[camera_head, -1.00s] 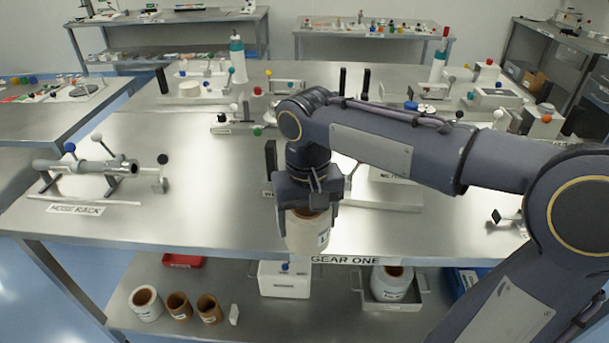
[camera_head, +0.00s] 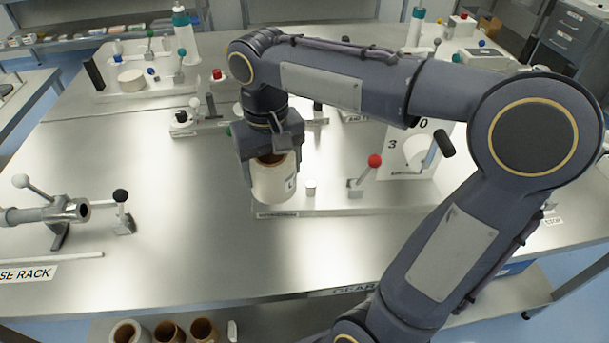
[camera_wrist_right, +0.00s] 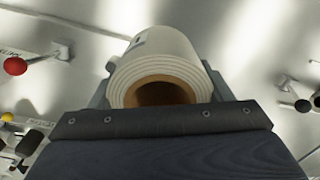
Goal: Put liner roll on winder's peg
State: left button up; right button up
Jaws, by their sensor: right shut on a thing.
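The liner roll (camera_head: 273,182) is white with a brown core. It also shows in the right wrist view (camera_wrist_right: 164,68), its open core end facing the camera. My right gripper (camera_head: 270,158) is shut on it and holds it upright above the table. Just right of the roll, a light plate (camera_head: 330,205) carries a short white stub (camera_head: 310,187) and a red-knobbed lever (camera_head: 368,175). I cannot tell surely whether this is the winder, or whether the stub is its peg. Its label is too small to read, and my arm hides part of the station. My left gripper is not in view.
A hose rack (camera_head: 62,213) with knobbed levers stands at the left. A white panel with a dial (camera_head: 412,150) stands right of the red knob. The tabletop (camera_head: 150,180) left of the roll is clear. Several rolls (camera_head: 165,331) stand on the shelf below.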

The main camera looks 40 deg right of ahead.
jog(key=w+d+f+p, duration=0.1)
jog(key=w+d+f, duration=0.15)
jog(key=d, duration=0.45)
send_over(311, 183)
jog(key=f, duration=0.5)
jog(key=shift+a+f, duration=0.25)
jog(key=shift+a, duration=0.05)
jog(key=shift+d+f, duration=0.15)
jog(key=shift+f, duration=0.8)
jog(key=shift+d+f, duration=0.1)
jog(key=shift+f, duration=0.8)
jog(key=shift+f, duration=0.2)
jog(key=o, duration=1.2)
jog(key=shift+r, duration=0.1)
